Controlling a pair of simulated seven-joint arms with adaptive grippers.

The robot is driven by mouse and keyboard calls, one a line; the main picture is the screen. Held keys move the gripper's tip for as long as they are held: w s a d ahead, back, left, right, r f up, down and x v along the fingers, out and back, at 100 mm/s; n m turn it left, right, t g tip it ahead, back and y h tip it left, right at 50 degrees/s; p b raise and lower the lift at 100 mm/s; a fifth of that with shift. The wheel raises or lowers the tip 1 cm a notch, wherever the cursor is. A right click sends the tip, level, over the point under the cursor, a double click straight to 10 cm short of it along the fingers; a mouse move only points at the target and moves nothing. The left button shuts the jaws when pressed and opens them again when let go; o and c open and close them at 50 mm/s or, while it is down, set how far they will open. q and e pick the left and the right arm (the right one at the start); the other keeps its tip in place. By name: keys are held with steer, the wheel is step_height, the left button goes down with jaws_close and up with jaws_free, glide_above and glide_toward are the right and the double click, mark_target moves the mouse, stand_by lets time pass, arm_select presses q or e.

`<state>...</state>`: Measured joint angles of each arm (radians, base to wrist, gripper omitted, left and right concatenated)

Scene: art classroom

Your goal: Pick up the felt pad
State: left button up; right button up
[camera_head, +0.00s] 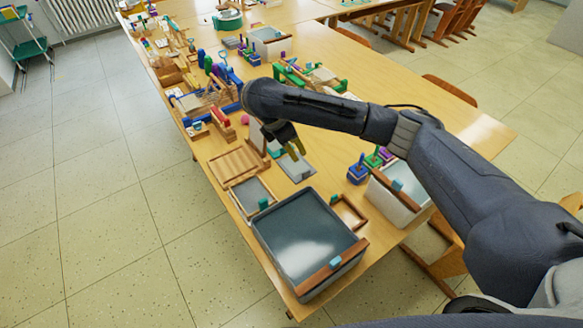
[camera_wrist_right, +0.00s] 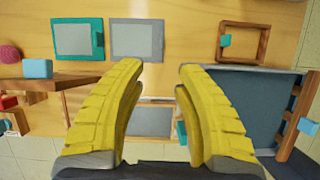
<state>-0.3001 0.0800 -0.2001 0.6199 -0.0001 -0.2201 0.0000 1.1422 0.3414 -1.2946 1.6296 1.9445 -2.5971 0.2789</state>
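A flat grey rectangle with a lighter middle, which looks like the felt pad (camera_head: 298,172), lies on the table under my right gripper (camera_head: 295,150). It also shows at the top of the right wrist view (camera_wrist_right: 136,39), beside a teal-framed panel (camera_wrist_right: 98,40). My right gripper (camera_wrist_right: 161,66) is open, its yellow fingers apart with nothing held between them. In the right wrist view the pad lies beyond the fingertips, mostly left of the gap. My left gripper is not in view.
A large grey bin (camera_head: 305,240) stands near the table's front end, with a small wooden frame (camera_head: 350,212) beside it. A slatted wooden tray (camera_head: 235,163) and a wood-framed grey panel (camera_head: 251,194) lie left of the pad. Peg toys (camera_head: 357,170) and another bin (camera_head: 395,195) stand to the right.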

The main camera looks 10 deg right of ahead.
glide_toward(306, 172)
steer(key=shift+f, duration=1)
steer(key=shift+w+d+f+n, duration=0.25)
steer(key=shift+d+f, duration=0.1)
steer(key=shift+f, duration=0.1)
steer(key=shift+w+d+f+n, duration=0.2)
steer(key=shift+d+f, duration=0.15)
steer(key=shift+f, duration=0.15)
steer(key=shift+w+d+f, duration=0.15)
steer(key=shift+d+f, duration=0.05)
steer(key=shift+f, duration=0.45)
steer(key=shift+f, duration=0.1)
steer(key=shift+x, duration=2.5)
steer(key=shift+o, duration=0.2)
steer(key=shift+d, duration=0.1)
jaws_close()
